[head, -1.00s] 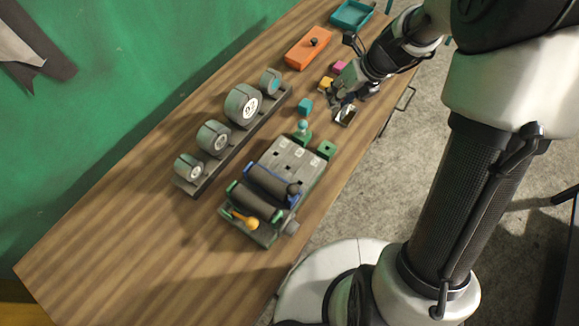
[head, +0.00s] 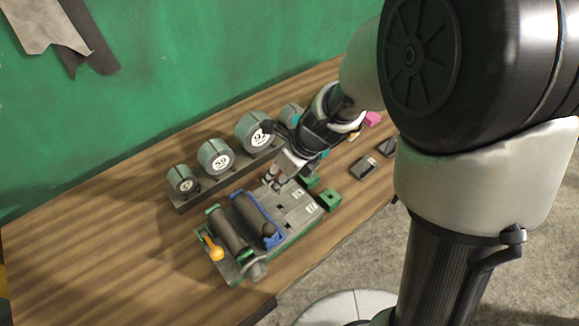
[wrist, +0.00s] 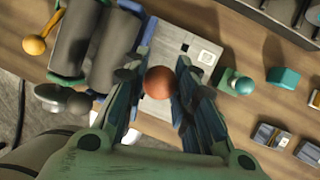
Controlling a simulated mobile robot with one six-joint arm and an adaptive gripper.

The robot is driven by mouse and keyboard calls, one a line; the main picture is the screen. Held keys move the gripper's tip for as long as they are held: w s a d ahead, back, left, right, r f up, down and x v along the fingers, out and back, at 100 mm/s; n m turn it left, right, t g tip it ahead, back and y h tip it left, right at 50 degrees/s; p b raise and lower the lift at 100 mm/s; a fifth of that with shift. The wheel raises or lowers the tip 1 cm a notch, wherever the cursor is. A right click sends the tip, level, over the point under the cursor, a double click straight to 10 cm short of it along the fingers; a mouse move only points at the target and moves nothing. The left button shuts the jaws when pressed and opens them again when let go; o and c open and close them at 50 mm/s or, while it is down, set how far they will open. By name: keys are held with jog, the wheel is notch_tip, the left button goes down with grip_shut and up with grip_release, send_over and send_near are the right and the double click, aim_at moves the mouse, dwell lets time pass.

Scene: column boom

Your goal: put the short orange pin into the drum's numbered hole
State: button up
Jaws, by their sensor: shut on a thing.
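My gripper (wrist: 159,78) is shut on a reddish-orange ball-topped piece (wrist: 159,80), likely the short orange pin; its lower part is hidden. In the head view my gripper (head: 273,180) is over the grey plate of the bench machine, beside its rollers. The plate (wrist: 205,35) has white labels and a small dark square hole. I cannot read the labels or tell how high the pin is above the plate. Dark roller drums (head: 230,228) sit in green and blue brackets. No numbered hole on them is clear.
Several numbered grey wheels (head: 215,157) stand on a rack behind the machine. An orange-yellow crank knob (head: 214,253) is at its near left. The wood at the front left is clear.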

aim_at(279, 194)
jog(key=shift+a+f+b, duration=0.15)
jog(key=shift+f+b, duration=0.35)
notch_tip(279, 194, down, 5)
jog(key=b, duration=0.5)
jog(key=shift+r+b, duration=0.1)
jog(key=shift+b, duration=0.2)
jog(key=shift+p, duration=0.55)
jog(key=shift+f, duration=0.25)
dwell(0.5)
jog(key=shift+f+b, duration=0.5)
jog(key=shift+f, duration=0.25)
jog(key=shift+f+b, duration=0.5)
jog(key=shift+f, duration=0.1)
